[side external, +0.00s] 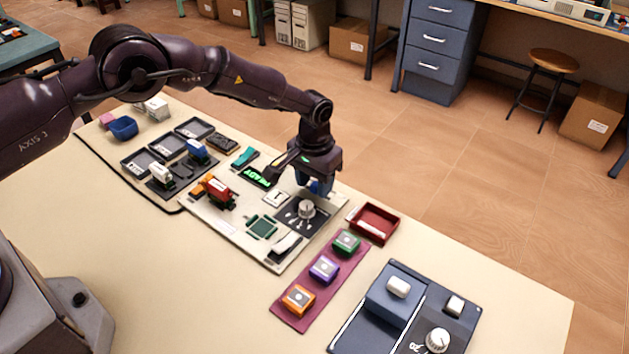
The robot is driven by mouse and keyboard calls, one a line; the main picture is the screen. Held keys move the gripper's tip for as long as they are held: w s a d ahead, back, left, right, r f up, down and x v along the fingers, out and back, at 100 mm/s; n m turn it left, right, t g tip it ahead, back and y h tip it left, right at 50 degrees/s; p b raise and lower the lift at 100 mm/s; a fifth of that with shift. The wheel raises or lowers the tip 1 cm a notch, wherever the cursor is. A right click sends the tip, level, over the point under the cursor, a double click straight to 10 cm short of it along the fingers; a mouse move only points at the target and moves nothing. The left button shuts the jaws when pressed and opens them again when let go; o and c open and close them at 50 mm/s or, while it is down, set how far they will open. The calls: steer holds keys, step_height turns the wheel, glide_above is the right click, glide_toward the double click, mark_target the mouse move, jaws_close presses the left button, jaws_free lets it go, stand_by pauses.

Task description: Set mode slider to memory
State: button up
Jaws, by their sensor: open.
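No readable label marks the mode slider or its memory position at this size. A light grey knob (307,208) stands on a dark panel with white marks on the cream board (245,232). A white block (454,306) and a white round dial (437,340) sit on the dark blue unit at the lower right. A white cap (398,287) tops its raised blue box. My gripper (319,188) points down just behind the light grey knob, over the board's back right part. Its blue fingers are open; contact with anything below cannot be told.
The board also carries a green lit display (257,177), a red part (219,193) and a green chip (262,227). A maroon strip (291,318) holds three coloured blocks. A red tray (374,223) stands right of the board. The table's front left is clear.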

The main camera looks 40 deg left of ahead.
steer(key=shift+f, duration=0.2)
steer(key=shift+c, duration=0.3)
jaws_close()
steer(key=shift+a, duration=1.55)
steer(key=shift+o, duration=0.3)
jaws_free()
step_height(320, 180, up, 13)
